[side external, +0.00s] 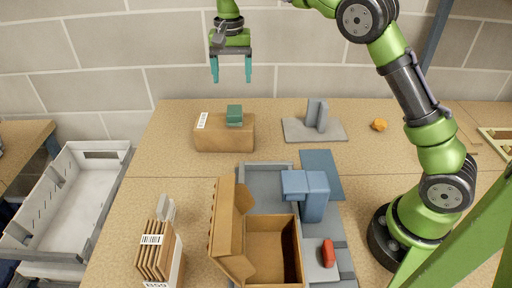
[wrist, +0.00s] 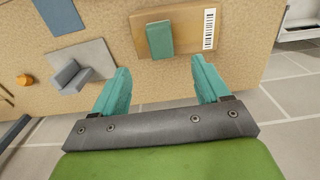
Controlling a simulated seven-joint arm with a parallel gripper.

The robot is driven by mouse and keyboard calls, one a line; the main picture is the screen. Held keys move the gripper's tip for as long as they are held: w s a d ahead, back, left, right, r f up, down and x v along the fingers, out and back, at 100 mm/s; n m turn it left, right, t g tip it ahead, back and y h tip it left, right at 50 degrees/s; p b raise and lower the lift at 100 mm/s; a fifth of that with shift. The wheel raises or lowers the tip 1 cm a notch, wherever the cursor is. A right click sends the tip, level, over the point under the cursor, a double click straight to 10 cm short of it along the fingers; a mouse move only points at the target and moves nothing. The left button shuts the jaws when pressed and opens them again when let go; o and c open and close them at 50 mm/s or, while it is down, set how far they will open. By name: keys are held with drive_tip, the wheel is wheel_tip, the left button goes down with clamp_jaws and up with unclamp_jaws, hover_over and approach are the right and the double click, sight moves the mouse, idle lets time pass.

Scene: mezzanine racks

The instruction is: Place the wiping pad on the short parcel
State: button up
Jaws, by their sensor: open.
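The short parcel (side external: 212,137) is a low brown cardboard box with a white barcode label, lying near the back of the bench. A dark green block, which looks like the wiping pad (side external: 235,115), rests on its top, toward the right in the side view. In the wrist view the pad (wrist: 159,40) lies across the parcel (wrist: 190,32), apart from the label. My gripper (side external: 231,80) is open and empty, fingers pointing down, above the pad and parcel with a clear gap. Its teal fingers (wrist: 161,66) also show in the wrist view.
A grey bracket on a plate (side external: 318,124) and an orange lump (side external: 379,125) stand right of the parcel. In front are an open carton (side external: 272,240), a blue block (side external: 308,190), a red item (side external: 328,253) and upright folders (side external: 160,250). A white crate (side external: 75,200) stands left, off the bench.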

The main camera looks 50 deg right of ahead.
drive_tip(key=s+r+n+t+y, duration=0.15)
drive_tip(key=s+r, duration=0.25)
drive_tip(key=s, duration=0.6)
drive_tip(key=s+r+n+t, duration=0.2)
drive_tip(key=s+r+t, duration=0.15)
drive_tip(key=s, duration=0.65)
drive_tip(key=s+f+n+t, duration=0.1)
drive_tip(key=s+f, duration=0.3)
drive_tip(key=s, duration=0.4)
drive_tip(key=shift+s+t, duration=0.2)
drive_tip(key=shift+t, duration=0.4)
